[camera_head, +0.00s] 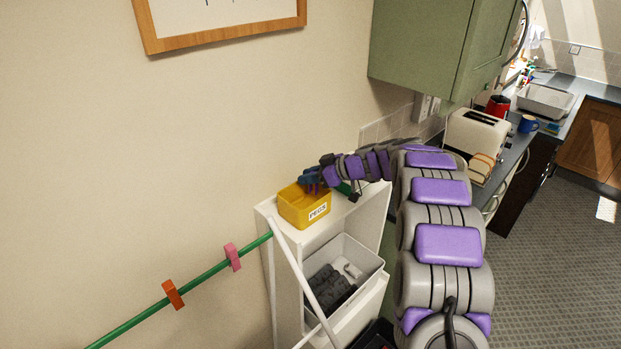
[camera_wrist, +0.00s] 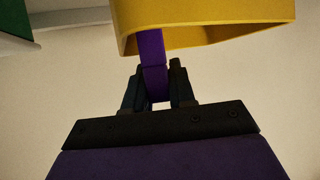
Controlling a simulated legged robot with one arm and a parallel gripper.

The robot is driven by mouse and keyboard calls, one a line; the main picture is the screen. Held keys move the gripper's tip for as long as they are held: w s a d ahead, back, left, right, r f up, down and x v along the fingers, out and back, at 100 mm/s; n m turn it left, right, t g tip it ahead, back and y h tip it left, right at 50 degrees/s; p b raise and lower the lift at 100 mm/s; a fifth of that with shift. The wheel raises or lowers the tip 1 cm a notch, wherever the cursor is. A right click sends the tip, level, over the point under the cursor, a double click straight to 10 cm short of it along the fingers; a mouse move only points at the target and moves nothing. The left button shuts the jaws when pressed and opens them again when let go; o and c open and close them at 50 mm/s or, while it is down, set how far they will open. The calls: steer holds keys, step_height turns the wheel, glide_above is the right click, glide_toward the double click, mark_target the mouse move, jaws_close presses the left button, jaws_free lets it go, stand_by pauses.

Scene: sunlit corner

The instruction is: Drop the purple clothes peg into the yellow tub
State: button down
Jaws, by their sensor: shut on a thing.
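The yellow tub (camera_head: 300,210), labelled PEGS, stands on top of a white shelf unit. My gripper (camera_head: 312,182) is at the tub's back right rim in the head view, with its tip over the tub. In the wrist view my gripper (camera_wrist: 158,88) is shut on the purple clothes peg (camera_wrist: 152,58). The peg points away from the fingers and overlaps the yellow tub (camera_wrist: 210,22). Its far end meets the tub's edge in that view; I cannot tell how far inside it is. In the head view I cannot make the peg out from my gripper.
The white shelf unit (camera_head: 345,225) holds a grey bin (camera_head: 368,262) with dark items. A green rail (camera_head: 205,276) carries an orange peg (camera_head: 173,294) and a pink peg (camera_head: 232,257). A green cupboard (camera_head: 425,50) hangs above right. A toaster (camera_head: 478,132) stands on the counter.

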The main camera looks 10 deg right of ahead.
steer(key=shift+a+f, duration=0.15)
steer(key=shift+f, duration=0.25)
steer(key=shift+a, duration=0.1)
steer(key=shift+d+f+b, duration=0.3)
steer(key=shift+d+b, duration=0.1)
steer(key=shift+b, duration=0.1)
steer(key=shift+a+f+b, duration=0.25)
steer(key=shift+f+b, duration=0.1)
steer(key=shift+b, duration=0.45)
steer(key=c, duration=0.9)
jaws_free()
steer(key=shift+d, duration=0.1)
steer(key=shift+c, duration=0.2)
steer(key=shift+r, duration=0.1)
